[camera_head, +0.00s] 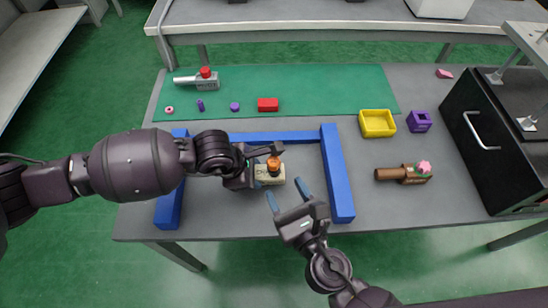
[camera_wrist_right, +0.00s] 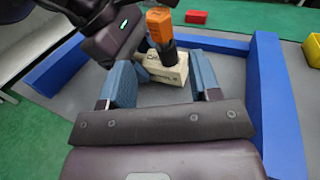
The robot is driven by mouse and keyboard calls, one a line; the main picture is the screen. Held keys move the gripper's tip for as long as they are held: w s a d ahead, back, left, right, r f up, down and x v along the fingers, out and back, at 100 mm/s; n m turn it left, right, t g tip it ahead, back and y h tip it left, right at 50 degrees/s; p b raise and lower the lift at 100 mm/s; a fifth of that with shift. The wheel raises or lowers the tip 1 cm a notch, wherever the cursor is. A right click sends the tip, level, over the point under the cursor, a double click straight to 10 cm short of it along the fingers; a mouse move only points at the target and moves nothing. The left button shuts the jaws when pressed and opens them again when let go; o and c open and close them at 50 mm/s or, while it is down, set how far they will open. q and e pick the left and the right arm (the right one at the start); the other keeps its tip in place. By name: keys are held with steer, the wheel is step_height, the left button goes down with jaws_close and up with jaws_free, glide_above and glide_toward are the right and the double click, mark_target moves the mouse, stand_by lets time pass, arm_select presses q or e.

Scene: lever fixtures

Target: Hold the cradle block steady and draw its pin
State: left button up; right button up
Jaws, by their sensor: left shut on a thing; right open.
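The cradle block (camera_head: 264,180) is a small cream block lying on the grey table inside a blue frame. It also shows in the right wrist view (camera_wrist_right: 172,74). An orange-topped pin with a dark lower part (camera_wrist_right: 159,27) stands up from it. My left gripper (camera_head: 258,175) is shut on the block from the left; its fingers are partly hidden. My right gripper (camera_head: 288,192) is open and empty, just in front and to the right of the block. In the right wrist view its two blue fingers (camera_wrist_right: 163,85) point toward the block, with the pin beyond them.
Blue bars (camera_head: 338,175) border the block at left, back and right. A green mat (camera_head: 320,88) behind holds a red-knobbed grey fixture (camera_head: 206,84) and a red block (camera_head: 268,105). A yellow tray (camera_head: 377,133), purple box (camera_head: 419,121), brown lever piece (camera_head: 390,174) and black cabinet (camera_head: 500,150) stand right.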

steer(key=v, duration=0.4)
steer(key=shift+r, duration=0.1)
arm_select(q)
steer(key=o, duration=1.1)
